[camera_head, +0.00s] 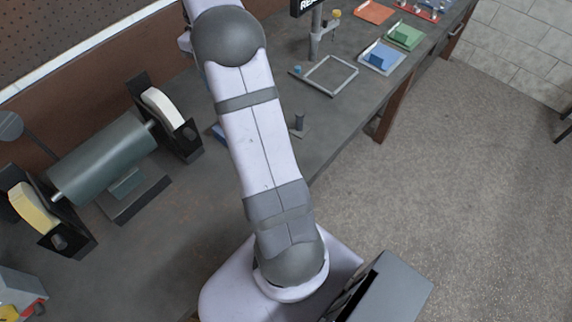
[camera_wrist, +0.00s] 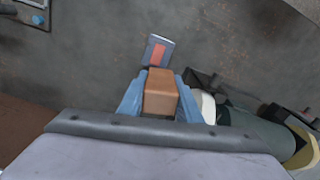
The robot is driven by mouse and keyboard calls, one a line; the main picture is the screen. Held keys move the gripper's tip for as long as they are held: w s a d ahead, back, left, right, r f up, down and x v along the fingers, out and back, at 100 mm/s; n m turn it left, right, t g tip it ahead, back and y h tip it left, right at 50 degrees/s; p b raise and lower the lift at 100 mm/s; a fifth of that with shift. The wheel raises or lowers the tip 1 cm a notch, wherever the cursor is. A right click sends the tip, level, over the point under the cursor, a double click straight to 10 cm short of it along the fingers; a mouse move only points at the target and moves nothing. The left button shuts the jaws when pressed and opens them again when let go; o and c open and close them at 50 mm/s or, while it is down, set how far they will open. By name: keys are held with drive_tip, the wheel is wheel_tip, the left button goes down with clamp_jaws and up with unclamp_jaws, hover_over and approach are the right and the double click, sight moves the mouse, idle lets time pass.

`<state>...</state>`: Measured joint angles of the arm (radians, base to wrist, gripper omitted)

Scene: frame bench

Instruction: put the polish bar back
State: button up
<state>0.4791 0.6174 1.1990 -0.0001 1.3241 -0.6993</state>
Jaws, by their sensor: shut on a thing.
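The polish bar (camera_wrist: 160,100) is an orange-brown block between the blue fingers of my gripper (camera_wrist: 158,82) in the wrist view. The gripper is shut on it. Beyond the bar, a small grey tray (camera_wrist: 167,43) with an orange-red patch inside lies on the bench. In the picture the bar's far end is close below the tray; its height above the bench is hard to tell.
The grey-green buffing machine (camera_head: 105,160) has a white wheel (camera_head: 160,107) and a yellow wheel (camera_head: 33,207); it also shows right of my gripper in the wrist view (camera_wrist: 262,133).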

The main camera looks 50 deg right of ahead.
drive_tip(key=s+d+f+m+b, duration=0.1)
drive_tip(key=s+d+f+b, duration=0.2)
drive_tip(key=s+f, duration=0.55)
drive_tip(key=s+d+f+m+b, duration=0.25)
drive_tip(key=s+f+b, duration=0.2)
drive_tip(key=s, duration=0.65)
drive_tip(key=shift+n, duration=0.45)
drive_tip(key=shift+s+d+f+p, duration=0.1)
drive_tip(key=shift+f+p, duration=0.7)
drive_tip(key=shift+f, duration=1.8)
drive_tip(key=shift+s+f+p, duration=0.1)
drive_tip(key=shift+f+p, duration=0.7)
drive_tip(key=shift+f, duration=1.8)
drive_tip(key=shift+f, duration=0.1)
drive_tip(key=shift+f, duration=0.15)
drive_tip(key=o, duration=1.2)
drive_tip(key=shift+c, duration=0.2)
wheel_tip(320, 180, up, 13)
drive_tip(key=b, duration=0.2)
drive_tip(key=shift+f, duration=0.2)
